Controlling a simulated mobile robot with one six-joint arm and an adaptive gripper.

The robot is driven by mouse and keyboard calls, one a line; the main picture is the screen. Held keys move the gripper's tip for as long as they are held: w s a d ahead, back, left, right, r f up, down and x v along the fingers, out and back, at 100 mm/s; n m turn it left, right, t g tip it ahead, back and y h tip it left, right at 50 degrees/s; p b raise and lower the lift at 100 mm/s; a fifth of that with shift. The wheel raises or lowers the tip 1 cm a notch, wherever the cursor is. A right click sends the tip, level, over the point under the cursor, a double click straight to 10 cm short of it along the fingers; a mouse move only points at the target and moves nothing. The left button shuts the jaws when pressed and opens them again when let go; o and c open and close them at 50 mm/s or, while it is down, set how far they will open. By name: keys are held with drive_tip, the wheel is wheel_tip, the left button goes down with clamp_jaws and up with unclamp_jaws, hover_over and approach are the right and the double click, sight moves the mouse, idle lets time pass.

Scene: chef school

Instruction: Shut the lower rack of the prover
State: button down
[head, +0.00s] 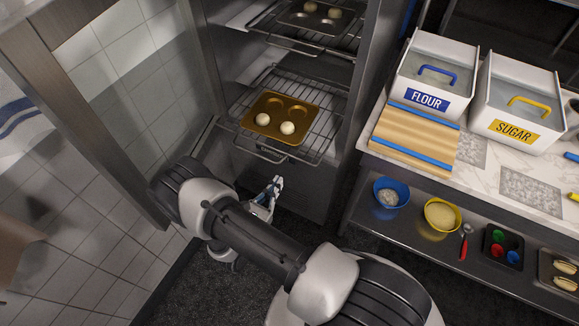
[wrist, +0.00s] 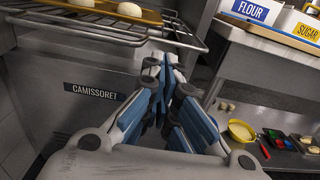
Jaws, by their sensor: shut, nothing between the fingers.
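The lower rack (head: 322,122) of the prover (head: 345,95) is a wire shelf, pulled out past the front of the cabinet. It holds a gold tray (head: 274,104) with two dough balls near its front. My gripper (head: 273,186) is shut and empty, just in front of the rack's front bar and lower in the picture. In the wrist view the rack's wires (wrist: 187,38) cross the top, beyond my blue-padded fingers (wrist: 163,88). I cannot tell whether the fingertips touch the rack bar.
An upper rack (head: 290,40) holds another tray with dough. The prover's door (head: 85,110) stands open at left. At right, a counter carries flour (head: 430,75) and sugar (head: 520,98) bins. Bowls (head: 390,192) sit on its lower shelf. Dark floor is clear below my gripper.

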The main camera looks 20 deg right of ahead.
drive_tip(key=b+x, duration=0.1)
drive_tip(key=x, duration=0.8)
